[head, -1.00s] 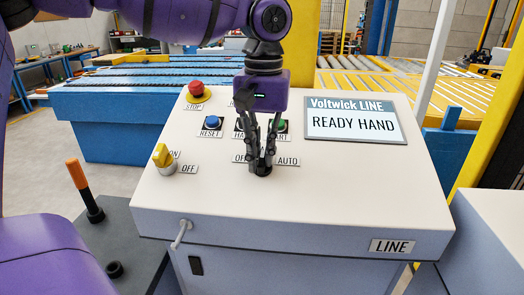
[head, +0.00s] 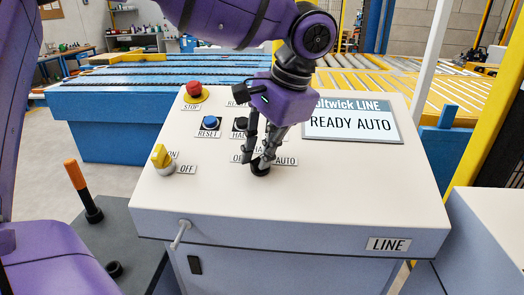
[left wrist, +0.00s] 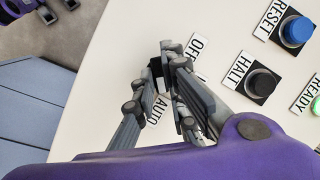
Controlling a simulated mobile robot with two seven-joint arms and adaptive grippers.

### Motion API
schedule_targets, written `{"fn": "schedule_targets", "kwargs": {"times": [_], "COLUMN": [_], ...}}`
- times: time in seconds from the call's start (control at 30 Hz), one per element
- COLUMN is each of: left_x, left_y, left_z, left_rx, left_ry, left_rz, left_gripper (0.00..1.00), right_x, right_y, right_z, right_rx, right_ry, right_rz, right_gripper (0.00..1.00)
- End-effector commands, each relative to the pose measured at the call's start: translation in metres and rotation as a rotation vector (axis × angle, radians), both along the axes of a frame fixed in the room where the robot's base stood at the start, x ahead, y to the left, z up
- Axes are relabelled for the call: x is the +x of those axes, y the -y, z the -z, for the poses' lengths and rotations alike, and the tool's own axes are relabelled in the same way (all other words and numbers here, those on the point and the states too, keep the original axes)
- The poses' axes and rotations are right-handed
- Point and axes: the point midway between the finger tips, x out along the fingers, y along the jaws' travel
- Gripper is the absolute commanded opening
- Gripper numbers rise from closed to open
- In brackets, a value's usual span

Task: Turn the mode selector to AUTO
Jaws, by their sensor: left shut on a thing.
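The mode selector (head: 261,170) is a black knob on the sloped cream panel, largely hidden by my fingers. Its AUTO label (head: 286,161) is to its right, and the OFF label to its left is partly covered. My left gripper (head: 259,163) is shut on the selector, with its wrist tilted to the right. In the left wrist view the fingers (left wrist: 160,92) close around the dark knob (left wrist: 156,70), between the OFF and AUTO labels. The display (head: 352,120) reads READY AUTO. My right gripper is not in view.
On the panel are a red stop button (head: 194,90), a blue RESET button (head: 210,122), a black button (head: 241,123) and a yellow ON/OFF switch (head: 161,157). An orange-handled lever (head: 79,180) stands at the left. A blue conveyor (head: 110,130) lies behind.

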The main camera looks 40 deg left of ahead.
Motion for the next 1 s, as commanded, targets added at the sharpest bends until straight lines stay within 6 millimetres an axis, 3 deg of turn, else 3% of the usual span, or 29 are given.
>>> {"fn": "schedule_targets", "kwargs": {"times": [0.4, 0.93, 0.97, 1.0], "left_x": [-0.001, 0.000, 0.000, 0.000], "left_y": [0.002, 0.002, 0.002, 0.002], "left_z": [0.000, 0.001, 0.001, 0.001], "left_rx": [0.058, 0.065, 0.065, 0.065], "left_ry": [-0.035, -0.040, -0.040, -0.040], "left_rz": [0.171, 0.195, 0.195, 0.195], "left_gripper": [0.00, 0.00, 0.13, 0.18], "right_x": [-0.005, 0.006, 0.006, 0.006], "right_y": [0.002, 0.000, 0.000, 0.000], "right_z": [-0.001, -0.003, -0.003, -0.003], "right_rx": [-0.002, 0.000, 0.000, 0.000], "right_ry": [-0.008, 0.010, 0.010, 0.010], "right_rz": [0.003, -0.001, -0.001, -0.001], "right_gripper": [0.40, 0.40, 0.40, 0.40]}}
